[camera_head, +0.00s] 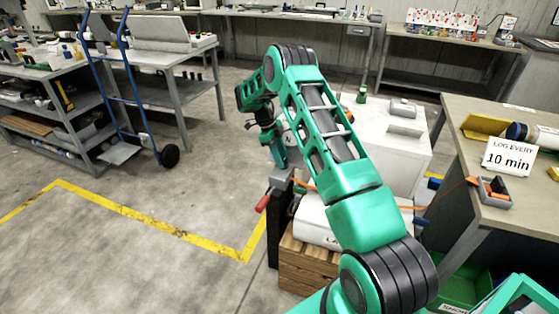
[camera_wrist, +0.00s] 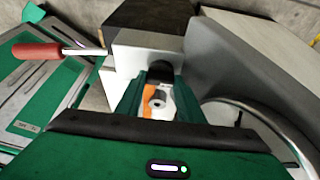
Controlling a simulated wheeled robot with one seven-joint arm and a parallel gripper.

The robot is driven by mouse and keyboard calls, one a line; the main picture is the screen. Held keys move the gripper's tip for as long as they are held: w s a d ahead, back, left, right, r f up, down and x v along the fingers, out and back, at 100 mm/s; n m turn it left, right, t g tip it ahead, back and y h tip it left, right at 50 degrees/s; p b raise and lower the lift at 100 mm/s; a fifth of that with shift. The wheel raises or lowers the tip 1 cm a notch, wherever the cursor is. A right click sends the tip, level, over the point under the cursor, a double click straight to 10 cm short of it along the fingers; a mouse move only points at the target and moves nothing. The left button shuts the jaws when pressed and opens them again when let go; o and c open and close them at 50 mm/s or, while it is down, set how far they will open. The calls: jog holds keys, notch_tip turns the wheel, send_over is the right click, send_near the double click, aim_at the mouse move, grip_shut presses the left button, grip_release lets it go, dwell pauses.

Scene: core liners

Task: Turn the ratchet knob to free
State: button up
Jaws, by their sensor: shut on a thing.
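The ratchet is a grey block with a dark top and a red-handled lever; its grey housing (camera_head: 281,178) tops a dark post in the head view, with the red handle (camera_head: 262,204) pointing down-left. In the wrist view the housing (camera_wrist: 146,48) is straight ahead and the red handle (camera_wrist: 36,50) sticks out left. A small dark knob (camera_wrist: 160,72) is on its near face. My gripper (camera_wrist: 160,84) has its green fingers on either side of the knob, shut on it; the fingers partly hide it. Any marking of the knob's setting cannot be read. My gripper also shows in the head view (camera_head: 279,160), small and partly blocked.
An orange strap (camera_head: 405,208) runs from the ratchet area to the right. A white rounded body (camera_head: 316,222) sits on a wooden crate (camera_head: 306,264) close by. A blue hand truck (camera_head: 130,80) and benches stand left and behind. The floor left of the post is clear.

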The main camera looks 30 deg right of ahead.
jog(key=shift+d, duration=0.1)
jog(key=o, duration=1.1)
jog(key=shift+r, duration=0.1)
jog(key=shift+c, duration=0.2)
jog(key=shift+w+r, duration=0.25)
jog(key=shift+r, duration=0.15)
jog(key=v, duration=0.7)
jog(key=shift+a, duration=0.25)
